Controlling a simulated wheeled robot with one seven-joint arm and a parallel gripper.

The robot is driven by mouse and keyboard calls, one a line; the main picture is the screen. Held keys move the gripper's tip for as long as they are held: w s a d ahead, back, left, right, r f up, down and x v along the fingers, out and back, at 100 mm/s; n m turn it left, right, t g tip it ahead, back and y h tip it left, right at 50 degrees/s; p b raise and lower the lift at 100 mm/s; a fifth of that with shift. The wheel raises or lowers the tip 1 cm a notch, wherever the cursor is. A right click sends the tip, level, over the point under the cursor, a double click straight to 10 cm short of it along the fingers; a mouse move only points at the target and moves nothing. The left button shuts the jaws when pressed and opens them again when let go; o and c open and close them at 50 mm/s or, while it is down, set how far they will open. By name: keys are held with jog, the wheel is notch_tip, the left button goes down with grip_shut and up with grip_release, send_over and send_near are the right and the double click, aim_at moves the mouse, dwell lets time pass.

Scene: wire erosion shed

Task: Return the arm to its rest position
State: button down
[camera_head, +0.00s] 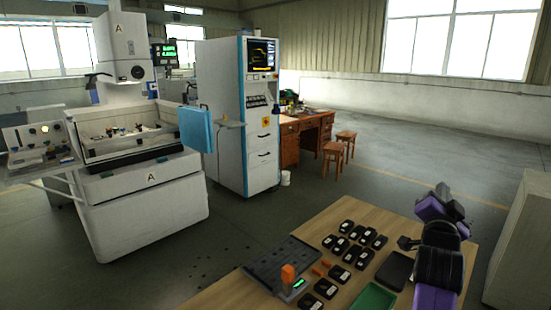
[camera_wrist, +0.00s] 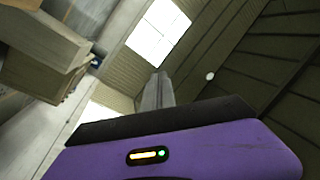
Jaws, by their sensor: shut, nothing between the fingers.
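My arm, purple and black, stands folded over the right end of the wooden table in the head view. My gripper (camera_wrist: 158,78) shows in the wrist view as narrow grey fingers, closed together with nothing between them. It points up toward the roof and windows, away from the table. The purple wrist housing with a small lit indicator fills the bottom of that view. In the head view I cannot clearly make out the fingertips.
The wooden table (camera_head: 341,212) holds several black boxes (camera_head: 338,274), a dark grey tray (camera_head: 262,268), an orange-topped device (camera_head: 288,275), a black tray (camera_head: 396,270) and a green tray (camera_head: 374,297). A pale cabinet (camera_head: 520,240) stands right of my arm. Open floor lies behind the table.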

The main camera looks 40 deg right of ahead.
jog(key=w+a+n+t+y, duration=0.2)
jog(key=w+a+n+t, duration=0.1)
jog(key=a+n+t, duration=0.3)
jog(key=w+a+n+t+y, duration=0.2)
jog(key=w+a+n+t, duration=0.2)
jog(key=a+n, duration=0.3)
jog(key=a+f+n+t+y, duration=0.2)
jog(key=a+f+n+y, duration=0.2)
jog(key=a, duration=0.4)
jog(key=a+f+n+t+y, duration=0.2)
jog(key=a+f+n+y, duration=0.15)
jog(key=a, duration=0.45)
jog(key=s+a+f+g+y, duration=0.2)
jog(key=s+a+f, duration=0.5)
jog(key=s+a, duration=0.4)
jog(key=s+a+f+n+g+y, duration=0.1)
jog(key=s+a+f+g+y, duration=0.2)
jog(key=s+a, duration=0.7)
notch_tip(320, 180, down, 4)
jog(key=shift+s+a+f+y, duration=0.1)
jog(key=shift+s+a+y, duration=0.4)
jog(key=shift+y, duration=0.75)
jog(key=shift+d, duration=0.1)
